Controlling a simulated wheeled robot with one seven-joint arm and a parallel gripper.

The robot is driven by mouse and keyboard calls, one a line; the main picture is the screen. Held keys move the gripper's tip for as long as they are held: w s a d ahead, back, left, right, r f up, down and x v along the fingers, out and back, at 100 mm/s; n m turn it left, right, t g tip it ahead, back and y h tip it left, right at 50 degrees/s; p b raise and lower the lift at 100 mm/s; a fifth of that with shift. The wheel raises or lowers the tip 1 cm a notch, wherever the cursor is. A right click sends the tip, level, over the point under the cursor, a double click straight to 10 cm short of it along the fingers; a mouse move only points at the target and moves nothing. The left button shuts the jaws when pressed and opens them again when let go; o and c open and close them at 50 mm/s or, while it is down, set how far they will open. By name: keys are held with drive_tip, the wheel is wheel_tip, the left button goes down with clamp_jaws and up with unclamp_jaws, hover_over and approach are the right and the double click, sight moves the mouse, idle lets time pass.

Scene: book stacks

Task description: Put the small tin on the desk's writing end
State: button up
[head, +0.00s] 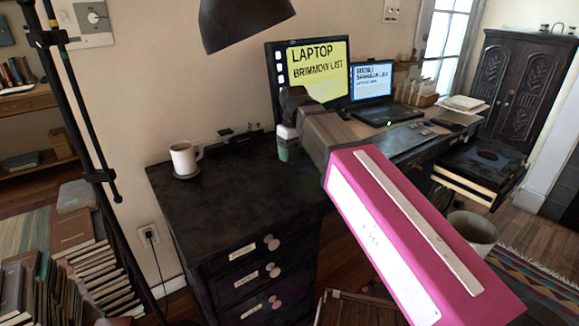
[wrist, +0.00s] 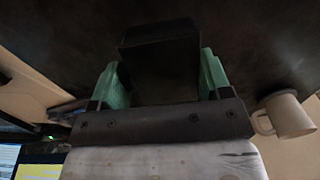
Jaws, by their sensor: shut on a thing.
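The small tin (wrist: 160,62) shows in the wrist view as a dark, boxy thing between the two green fingers of my gripper (wrist: 163,75). My gripper is shut on it. In the head view my gripper (head: 285,150) points down over the dark desk (head: 225,205), right of the mug. The tin cannot be made out there, and I cannot tell whether it touches the desktop. The desk's left end is a mostly bare dark top over drawers. The laptop (head: 385,112) stands at the other end.
A white mug (head: 184,160) stands on a coaster at the desk's left end; it also shows in the wrist view (wrist: 287,116). A monitor (head: 318,70) stands behind my gripper. A black lamp (head: 243,22) hangs above. The desktop's front left is clear.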

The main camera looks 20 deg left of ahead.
hover_over(293, 169)
wheel_tip(293, 169, down, 5)
drive_tip(key=shift+w+a+r, duration=0.1)
drive_tip(key=shift+r, duration=0.1)
drive_tip(key=shift+f, duration=2.05)
drive_tip(key=o, duration=1)
drive_tip(key=shift+f, duration=0.1)
drive_tip(key=shift+c, duration=0.2)
wheel_tip(293, 169, up, 12)
